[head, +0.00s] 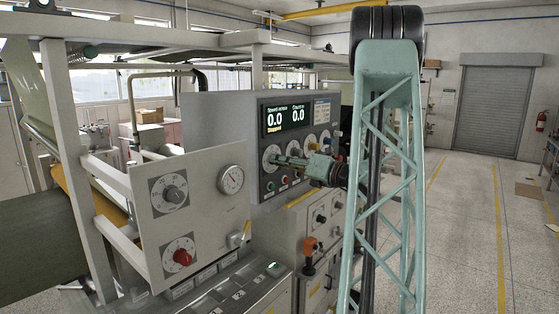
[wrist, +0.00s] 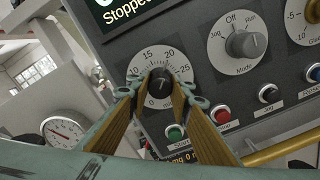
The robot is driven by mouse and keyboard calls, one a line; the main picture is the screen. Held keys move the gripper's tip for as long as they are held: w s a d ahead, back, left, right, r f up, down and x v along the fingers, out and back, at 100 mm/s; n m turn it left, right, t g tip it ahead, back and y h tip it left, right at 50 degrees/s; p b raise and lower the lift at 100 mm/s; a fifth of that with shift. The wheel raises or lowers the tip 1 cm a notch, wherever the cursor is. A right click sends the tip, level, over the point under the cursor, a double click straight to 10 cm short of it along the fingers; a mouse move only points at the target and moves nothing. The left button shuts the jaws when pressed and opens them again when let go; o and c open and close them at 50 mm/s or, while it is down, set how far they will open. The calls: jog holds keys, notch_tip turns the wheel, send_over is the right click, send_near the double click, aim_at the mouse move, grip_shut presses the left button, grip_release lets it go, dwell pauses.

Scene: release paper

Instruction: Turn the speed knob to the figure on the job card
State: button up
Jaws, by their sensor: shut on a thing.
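The speed knob (wrist: 162,84) is small and black, at the centre of a pale dial (wrist: 150,63) with figures such as 10, 15, 20 and 25. My gripper (wrist: 161,92) is shut on the speed knob, one finger at each side. The knob's pointer mark cannot be made out. In the head view my gripper (head: 278,160) reaches the dial (head: 267,154) from the right and hides the knob. A small printed card (head: 321,110) sits right of the display; its text is too small to read, and I cannot tell if it is the job card.
The display (head: 286,117) reads 0.0 twice and "Stopped". The Mode knob (wrist: 245,44) points near Off, right of the dial. Green (wrist: 175,132) and red (wrist: 221,114) buttons lie close below my fingers. A pressure gauge (head: 231,180) and a red knob (head: 182,257) are on the nearer plate.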

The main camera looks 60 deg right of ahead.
dwell(0.3)
jog(key=o, duration=0.9)
jog(key=shift+s+a, duration=0.15)
jog(key=shift+s, duration=1.85)
jog(key=shift+s+a, duration=0.15)
jog(key=shift+s, duration=1.85)
jog(key=shift+s+a, duration=0.15)
jog(key=shift+s, duration=1.85)
